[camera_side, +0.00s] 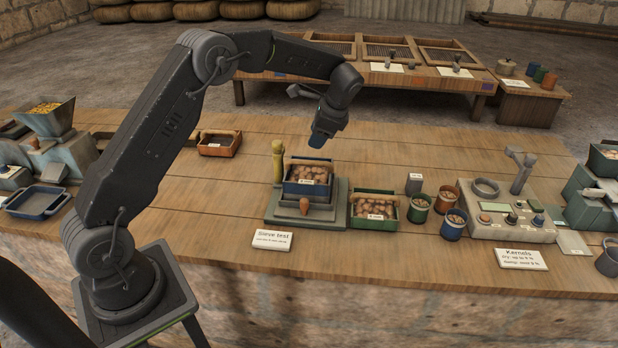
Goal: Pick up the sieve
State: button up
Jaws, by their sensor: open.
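A blue box-shaped sieve (293,188) filled with brown nuts stands on a grey-green stand (330,212) in the middle of the bench. It has a small white label on its front. A yellow post (277,160) rises at its left, and a small orange-brown knob (304,206) sits in front of it. My gripper (319,142) hangs above and slightly behind the sieve, apart from it and empty. Its fingers are small and dark in this view; it is open. The sieve's bottom and far side are hidden.
A green tray of nuts (372,222) stands close at the sieve's right, then green and blue cups (453,229) and a kernel-testing device (505,225). A "Sieve test" card (272,240) lies in front. An orange-brown tray (220,150) is at left, with bare bench between.

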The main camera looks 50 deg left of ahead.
aim_at(307, 161)
jog(key=x, duration=0.6)
jog(key=shift+f, duration=0.2)
jog(key=shift+d+x, duration=0.15)
jog(key=shift+x, duration=1.2)
jog(key=shift+d+x, duration=0.15)
jog(key=shift+x, duration=1.15)
jog(key=shift+w+f, duration=0.1)
jog(key=shift+f, duration=0.3)
grip_shut()
